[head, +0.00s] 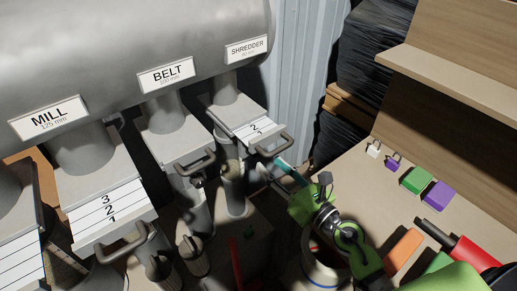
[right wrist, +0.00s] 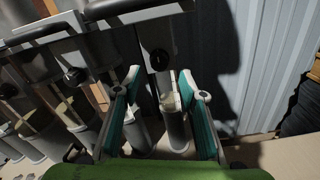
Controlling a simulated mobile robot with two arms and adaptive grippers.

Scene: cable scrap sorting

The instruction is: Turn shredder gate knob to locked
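The shredder gate (head: 253,129) is the slide under the SHREDDER sign (head: 247,50), with a numbered white plate and a bar handle (head: 272,144) at its front. In the right wrist view a round black knob (right wrist: 160,60) sits on a grey gate housing. My right gripper (right wrist: 160,80) is open, its two teal fingers on either side of the line to this knob and their tips just short of it; I see no contact. In the head view the right gripper (head: 284,167) is beside the shredder gate handle. The left gripper is not in view.
On the bench at right are small padlocks (head: 392,161), green (head: 416,180) and purple (head: 438,194) blocks and a red-handled tool (head: 472,252). A corrugated wall (head: 300,70) stands behind.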

